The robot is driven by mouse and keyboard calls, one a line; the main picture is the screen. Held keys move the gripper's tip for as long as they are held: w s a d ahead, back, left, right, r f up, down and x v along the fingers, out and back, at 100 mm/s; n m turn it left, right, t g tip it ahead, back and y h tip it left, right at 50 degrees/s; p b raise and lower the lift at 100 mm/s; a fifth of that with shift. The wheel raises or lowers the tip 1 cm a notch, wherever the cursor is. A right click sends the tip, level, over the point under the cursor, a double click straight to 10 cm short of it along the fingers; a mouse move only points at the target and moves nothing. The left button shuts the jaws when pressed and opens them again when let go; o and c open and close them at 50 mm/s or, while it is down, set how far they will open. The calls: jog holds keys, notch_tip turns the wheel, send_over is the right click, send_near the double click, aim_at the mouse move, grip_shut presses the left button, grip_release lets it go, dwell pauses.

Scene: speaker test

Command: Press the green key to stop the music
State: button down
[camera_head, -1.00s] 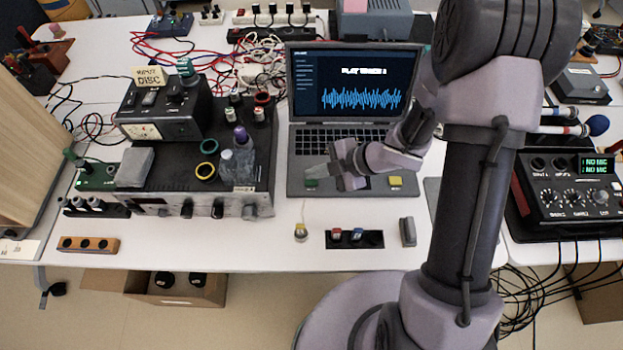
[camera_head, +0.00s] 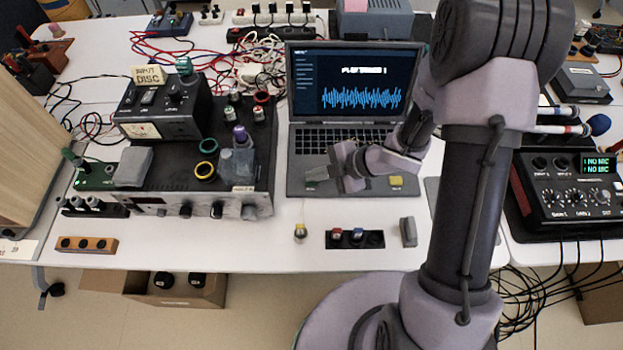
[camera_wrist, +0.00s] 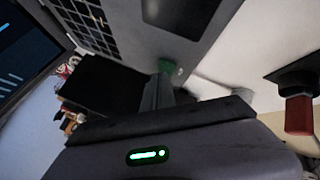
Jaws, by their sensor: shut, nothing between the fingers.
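A laptop (camera_head: 300,148) stands open on the white table, its screen showing a blue waveform and a white line of text. The green key (camera_wrist: 167,65) sits on the laptop's front palm rest in the wrist view; in the head view my fingertips cover its place. A yellow key (camera_head: 396,181) is on the same palm rest, to the right. My gripper (camera_head: 317,175) is shut and empty, with its tips right at the green key. In the wrist view the fingertips (camera_wrist: 160,88) overlap the key's lower edge. I cannot tell whether they touch or press it.
A black amplifier (camera_head: 150,195) with jars and knobs stands close left of the laptop. A black strip (camera_head: 343,240) with red and blue parts and a small grey block (camera_head: 408,232) lie in front. A mixer (camera_head: 575,195) stands at the right.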

dwell(0.3)
jog(key=shift+r+p, duration=0.65)
jog(key=shift+p, duration=0.15)
notch_tip(320, 180, up, 6)
jog(key=p, duration=0.6)
jog(key=shift+w, duration=0.1)
